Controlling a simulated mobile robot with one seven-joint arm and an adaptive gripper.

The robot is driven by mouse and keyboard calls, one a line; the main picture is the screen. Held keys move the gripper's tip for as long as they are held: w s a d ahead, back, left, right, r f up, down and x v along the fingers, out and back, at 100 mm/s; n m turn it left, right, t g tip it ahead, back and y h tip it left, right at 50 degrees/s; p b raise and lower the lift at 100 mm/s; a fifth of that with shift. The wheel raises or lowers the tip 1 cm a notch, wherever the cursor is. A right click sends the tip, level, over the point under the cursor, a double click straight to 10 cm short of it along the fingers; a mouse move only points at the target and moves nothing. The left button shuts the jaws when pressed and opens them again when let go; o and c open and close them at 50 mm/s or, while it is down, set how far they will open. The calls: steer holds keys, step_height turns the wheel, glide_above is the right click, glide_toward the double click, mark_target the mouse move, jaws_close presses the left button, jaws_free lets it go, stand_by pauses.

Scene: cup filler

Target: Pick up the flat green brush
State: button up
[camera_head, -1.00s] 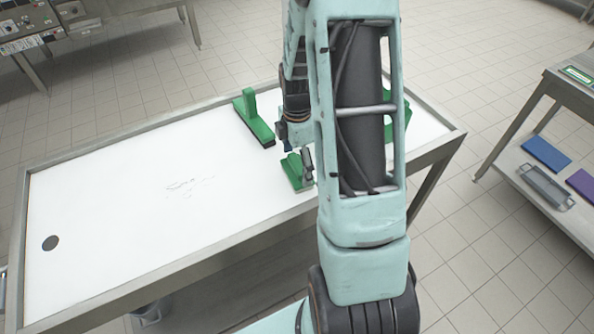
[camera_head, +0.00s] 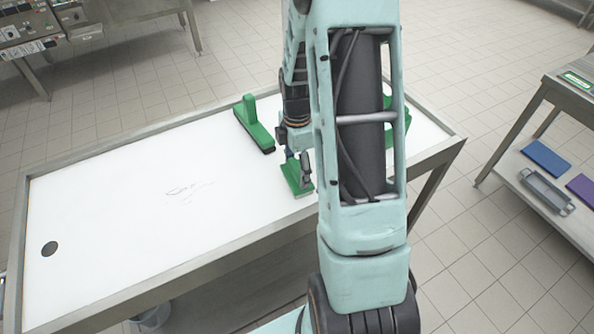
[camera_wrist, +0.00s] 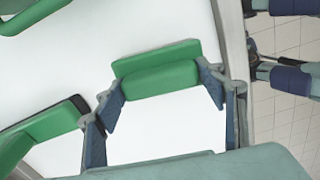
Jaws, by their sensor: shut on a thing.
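The flat green brush (camera_head: 296,180) is near the right part of the white table, partly hidden by my gripper and arm. In the wrist view the brush (camera_wrist: 155,70) lies between my two fingertips, which press on its short ends. My gripper (camera_wrist: 163,86) is shut on it; it also shows in the head view (camera_head: 301,168). I cannot tell whether the brush touches the table or is slightly above it.
A green brush with an upright handle (camera_head: 255,124) stands behind on the table (camera_head: 120,215). Another green item (camera_head: 402,122) is mostly hidden behind my arm. A side shelf (camera_head: 535,190) stands right.

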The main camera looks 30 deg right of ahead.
mark_target(297, 168)
steer(key=shift+r, duration=0.4)
step_height(297, 168, up, 2)
steer(key=shift+r, duration=0.25)
steer(key=s+a+r, duration=0.3)
steer(key=s+r, duration=0.1)
steer(key=s, duration=0.2)
steer(key=s+a+r+b, duration=0.1)
steer(key=s+a+r, duration=0.1)
steer(key=s+r, duration=0.3)
steer(key=shift+s+a+r, duration=0.2)
steer(key=shift+s+a, duration=0.2)
steer(key=shift+s, duration=0.5)
steer(key=o, duration=0.7)
steer(key=c, duration=0.5)
